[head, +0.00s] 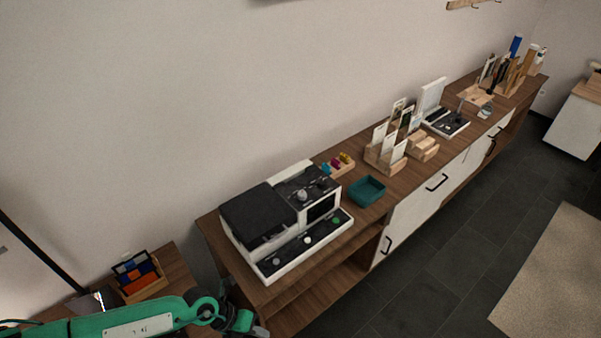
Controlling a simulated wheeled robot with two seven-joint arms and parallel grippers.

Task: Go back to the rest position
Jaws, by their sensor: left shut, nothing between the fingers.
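My green left arm (140,319) comes in from the lower left. My left gripper (250,328) is at the bottom edge of the head view, in front of the near end of the long wooden sideboard (300,310). It is shut with nothing in it, and it is partly cut off by the frame edge. My right gripper is not in view.
A white and black machine (285,222) stands on the sideboard's near end. A teal tray (367,191) and a wooden card holder (385,153) stand beyond it. A small box (140,277) sits on a low table at left. The dark floor (440,265) is clear.

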